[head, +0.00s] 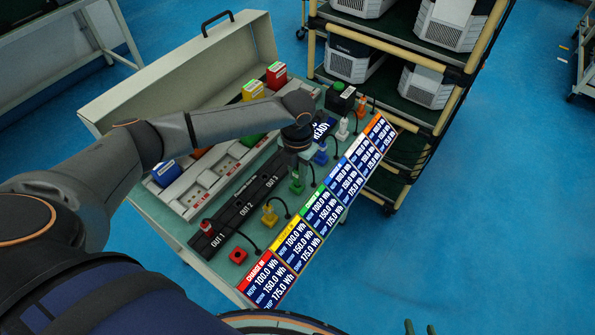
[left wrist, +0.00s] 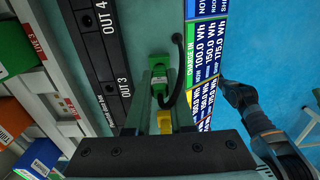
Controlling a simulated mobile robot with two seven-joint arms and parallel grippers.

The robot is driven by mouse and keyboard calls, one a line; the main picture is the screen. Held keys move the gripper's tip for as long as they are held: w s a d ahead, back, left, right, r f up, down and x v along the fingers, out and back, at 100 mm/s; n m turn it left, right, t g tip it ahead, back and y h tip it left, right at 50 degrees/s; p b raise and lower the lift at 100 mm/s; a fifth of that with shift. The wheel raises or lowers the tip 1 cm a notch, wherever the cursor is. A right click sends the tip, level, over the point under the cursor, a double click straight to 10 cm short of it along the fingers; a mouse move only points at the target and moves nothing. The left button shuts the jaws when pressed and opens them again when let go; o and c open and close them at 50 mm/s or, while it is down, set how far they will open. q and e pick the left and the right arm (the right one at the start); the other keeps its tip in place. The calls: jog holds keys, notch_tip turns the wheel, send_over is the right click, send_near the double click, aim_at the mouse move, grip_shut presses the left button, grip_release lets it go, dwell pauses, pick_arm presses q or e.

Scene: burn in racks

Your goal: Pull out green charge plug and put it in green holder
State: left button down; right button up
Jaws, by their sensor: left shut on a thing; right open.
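My left gripper (head: 297,158) reaches over the sloping panel and points down. It is shut on the green charge plug (left wrist: 159,82), which sits between its fingers in the left wrist view. The green plug, partly covered, also shows in the head view (head: 297,187), at the green spot in the row of coloured holders, to the right of the black OUT strip (head: 222,218). The green holder (left wrist: 159,61) seems to lie just under the plug; I cannot tell if the plug is seated in it. My right gripper (head: 420,328) is open and empty at the bottom edge.
A yellow plug (head: 270,216) is beside the green one, a blue plug (head: 321,156) on the other side. A red plug (head: 207,227) is in OUT 1; the red holder (head: 237,256) looks empty. Cables loop towards the labelled displays (head: 297,242).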

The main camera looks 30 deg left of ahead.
aim_at(297, 169)
pick_arm(q)
jog(key=shift+f, duration=0.5)
jog(key=c, duration=0.7)
grip_release()
notch_tip(297, 169, up, 13)
jog(key=shift+f+b, duration=0.2)
jog(key=shift+b, duration=0.15)
